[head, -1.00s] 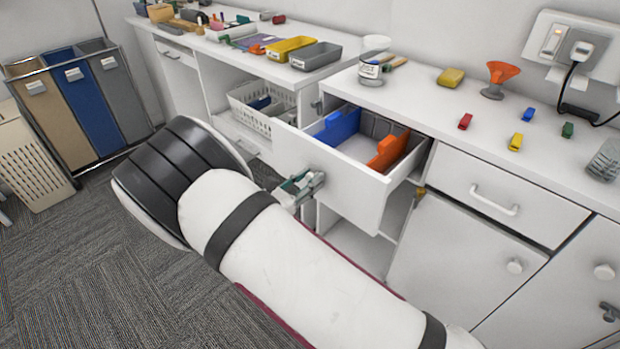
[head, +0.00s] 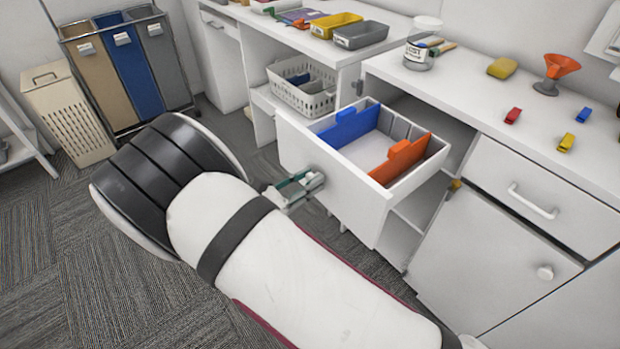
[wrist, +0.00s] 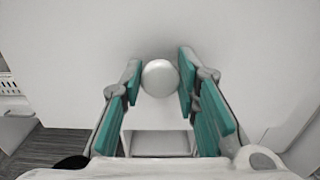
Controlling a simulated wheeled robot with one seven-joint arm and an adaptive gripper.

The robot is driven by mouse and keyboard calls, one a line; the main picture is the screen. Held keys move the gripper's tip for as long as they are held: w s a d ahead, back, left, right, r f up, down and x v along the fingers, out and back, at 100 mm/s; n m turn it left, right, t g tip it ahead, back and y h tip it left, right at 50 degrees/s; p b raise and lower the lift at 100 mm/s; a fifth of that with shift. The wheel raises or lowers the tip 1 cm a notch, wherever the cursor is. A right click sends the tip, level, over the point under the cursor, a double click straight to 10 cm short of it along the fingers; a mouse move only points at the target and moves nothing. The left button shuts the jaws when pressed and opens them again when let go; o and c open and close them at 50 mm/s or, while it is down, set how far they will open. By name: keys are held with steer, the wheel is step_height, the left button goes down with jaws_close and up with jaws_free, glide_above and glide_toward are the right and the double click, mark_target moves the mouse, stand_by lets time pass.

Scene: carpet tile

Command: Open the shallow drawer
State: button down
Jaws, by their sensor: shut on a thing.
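A white drawer (head: 345,195) stands pulled out of the counter in the head view, with a blue divider (head: 350,126) and an orange divider (head: 400,158) inside. Its plain front also fills much of the wrist view (wrist: 230,40). My gripper (head: 312,181) is at the drawer front. In the wrist view its teal-padded fingers (wrist: 159,85) are shut on the round white knob (wrist: 160,76), one on each side. The knob is hidden by the fingers in the head view.
A closed drawer with a bar handle (head: 533,200) and a cabinet door with a round knob (head: 545,272) are to the right. Bins (head: 130,65) and a laundry basket (head: 68,112) stand at left. The carpet (head: 55,255) at left is clear.

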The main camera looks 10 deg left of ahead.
steer(key=c, duration=1.2)
jaws_free()
steer(key=shift+s+a, duration=0.3)
steer(key=shift+c, duration=0.2)
steer(key=shift+d, duration=0.1)
steer(key=v, duration=1.2)
steer(key=shift+w, duration=0.1)
